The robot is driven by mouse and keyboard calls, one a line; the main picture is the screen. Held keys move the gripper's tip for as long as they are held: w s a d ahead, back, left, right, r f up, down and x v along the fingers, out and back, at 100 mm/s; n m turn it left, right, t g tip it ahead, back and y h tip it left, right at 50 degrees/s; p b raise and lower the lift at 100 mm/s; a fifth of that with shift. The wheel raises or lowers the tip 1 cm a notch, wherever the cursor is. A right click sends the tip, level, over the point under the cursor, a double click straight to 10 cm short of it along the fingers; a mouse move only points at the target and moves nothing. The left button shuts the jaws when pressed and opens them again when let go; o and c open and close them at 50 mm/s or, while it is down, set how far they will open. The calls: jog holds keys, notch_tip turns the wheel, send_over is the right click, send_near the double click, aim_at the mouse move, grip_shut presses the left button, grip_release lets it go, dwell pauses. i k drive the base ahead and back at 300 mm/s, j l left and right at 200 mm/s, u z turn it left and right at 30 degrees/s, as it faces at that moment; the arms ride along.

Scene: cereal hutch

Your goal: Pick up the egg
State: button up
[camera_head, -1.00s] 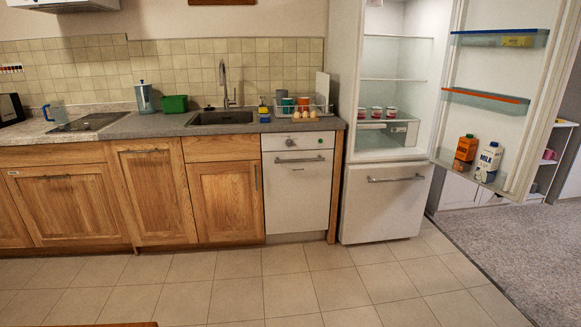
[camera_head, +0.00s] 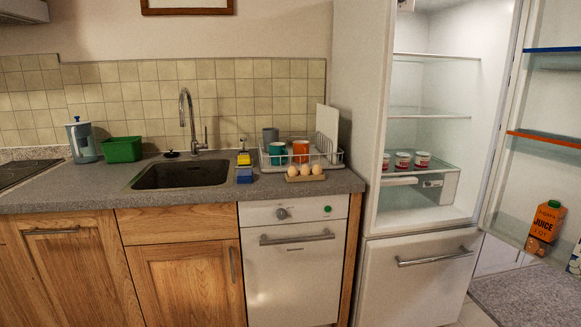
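Three eggs sit in a row in a small tan holder (camera_head: 304,178) on the grey counter, in front of the dish rack. They are a left egg (camera_head: 292,171), a middle egg (camera_head: 305,170) and a right egg (camera_head: 317,168). All three look pale brown and upright, with nothing in front of them. My gripper and arm are not in view.
The dish rack (camera_head: 331,160) with cups stands right behind the eggs. A blue sponge (camera_head: 244,176) and the sink (camera_head: 182,174) are to the left. The fridge (camera_head: 411,268) stands open on the right, with its door (camera_head: 536,180) swung outward. The counter front edge is clear.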

aim_at(292, 171)
jog(key=i+l+u, duration=0.1)
jog(key=i+u, duration=0.15)
jog(key=i, duration=0.5)
jog(key=i+j, duration=0.1)
jog(key=i, duration=1.25)
